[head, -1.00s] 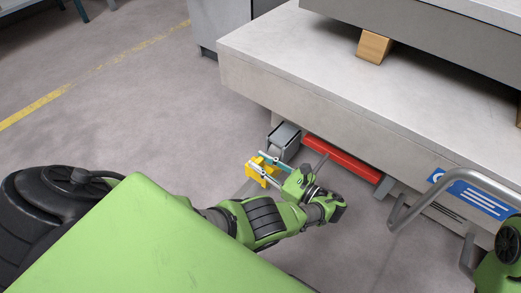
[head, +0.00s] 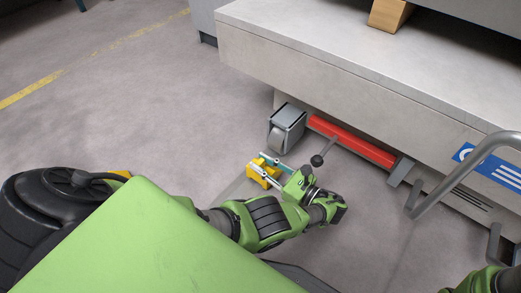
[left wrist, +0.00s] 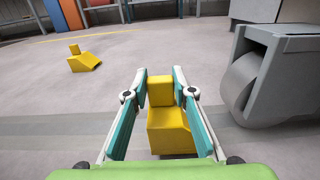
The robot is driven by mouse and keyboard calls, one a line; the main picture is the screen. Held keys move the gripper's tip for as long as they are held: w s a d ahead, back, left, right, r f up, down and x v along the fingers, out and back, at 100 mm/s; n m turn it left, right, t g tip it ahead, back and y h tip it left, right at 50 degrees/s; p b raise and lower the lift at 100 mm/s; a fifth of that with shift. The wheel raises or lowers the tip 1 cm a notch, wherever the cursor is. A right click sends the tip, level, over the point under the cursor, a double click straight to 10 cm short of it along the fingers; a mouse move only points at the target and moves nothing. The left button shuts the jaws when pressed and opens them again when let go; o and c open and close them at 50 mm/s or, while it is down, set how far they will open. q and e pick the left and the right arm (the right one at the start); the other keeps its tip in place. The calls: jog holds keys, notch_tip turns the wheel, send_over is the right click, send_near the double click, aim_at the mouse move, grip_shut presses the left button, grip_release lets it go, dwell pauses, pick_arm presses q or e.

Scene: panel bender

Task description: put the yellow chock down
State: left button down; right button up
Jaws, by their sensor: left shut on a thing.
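My left gripper (head: 271,165) is shut on the yellow chock (head: 262,177), low over the floor and in front of the grey caster wheel (head: 278,136). In the left wrist view, the chock (left wrist: 170,130) sits between the two teal-padded fingers (left wrist: 160,100), its block-shaped handle upright. I cannot tell whether its underside touches the floor. The wheel (left wrist: 241,85) stands to the right there, apart from the chock. My right gripper is not in view.
A second yellow chock (left wrist: 85,62) lies on open floor to the left. A red bar (head: 350,140) runs under the grey machine bed (head: 330,85). A black-knobbed lever (head: 317,160) is close to my left gripper. A metal rail (head: 445,175) stands at right.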

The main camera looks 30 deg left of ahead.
pick_arm(q)
jog(key=w+a+b, duration=0.1)
jog(key=w+a+f+b, duration=0.1)
jog(key=shift+w+a+b, duration=0.25)
jog(key=shift+w+b, duration=0.05)
jog(key=shift+f, duration=0.2)
jog(key=c, duration=1.7)
grip_release()
